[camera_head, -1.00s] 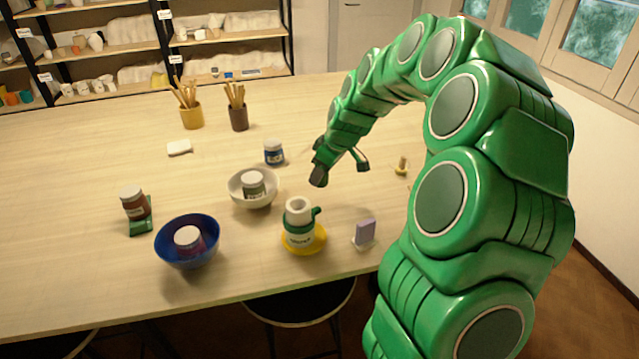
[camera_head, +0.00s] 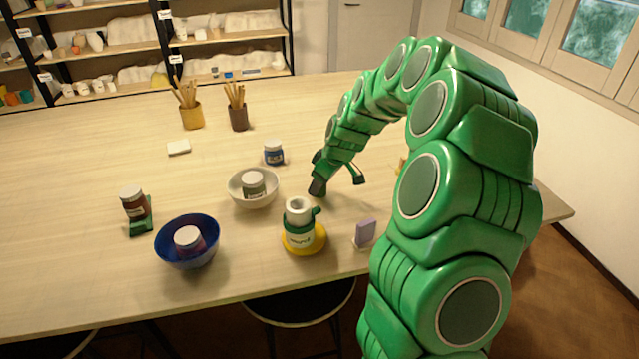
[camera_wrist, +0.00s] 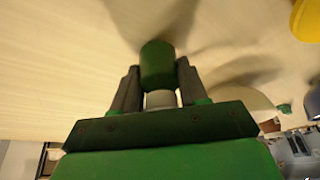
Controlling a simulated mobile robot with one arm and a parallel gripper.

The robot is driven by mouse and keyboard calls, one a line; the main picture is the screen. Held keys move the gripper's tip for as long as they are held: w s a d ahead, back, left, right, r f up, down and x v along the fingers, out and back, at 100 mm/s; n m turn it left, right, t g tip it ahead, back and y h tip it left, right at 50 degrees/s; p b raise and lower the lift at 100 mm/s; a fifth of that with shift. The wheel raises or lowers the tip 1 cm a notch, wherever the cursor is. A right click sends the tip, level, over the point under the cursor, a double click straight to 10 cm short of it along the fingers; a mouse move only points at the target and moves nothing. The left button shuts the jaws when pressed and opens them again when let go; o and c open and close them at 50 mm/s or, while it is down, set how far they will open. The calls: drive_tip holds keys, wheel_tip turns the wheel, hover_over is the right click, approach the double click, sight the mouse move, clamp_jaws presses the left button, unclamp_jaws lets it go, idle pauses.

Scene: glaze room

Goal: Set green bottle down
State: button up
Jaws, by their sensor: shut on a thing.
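The green bottle (camera_wrist: 158,65), a short green cylinder with a white neck or cap, is between the grey fingers of my gripper (camera_wrist: 160,95) in the wrist view. My gripper is shut on it at the pale end, and the green end points away from the palm. A shadow lies on the tabletop beyond it; I cannot tell whether the bottle touches the table. In the head view my gripper (camera_head: 338,185) is low over the table (camera_head: 240,285), behind a green mug-like vessel with a white top (camera_head: 299,232). The bottle is hard to make out there.
The green vessel stands on a yellow dish (camera_head: 318,246). Nearby are a white bowl (camera_head: 236,192) holding a jar, a blue-labelled jar (camera_head: 274,153), a blue bowl (camera_head: 187,260) and a purple block (camera_head: 365,232). Bare tabletop lies behind the gripper.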

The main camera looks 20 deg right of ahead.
drive_tip(key=shift+f, duration=0.1)
drive_tip(key=o, duration=1.1)
drive_tip(key=shift+c, duration=0.2)
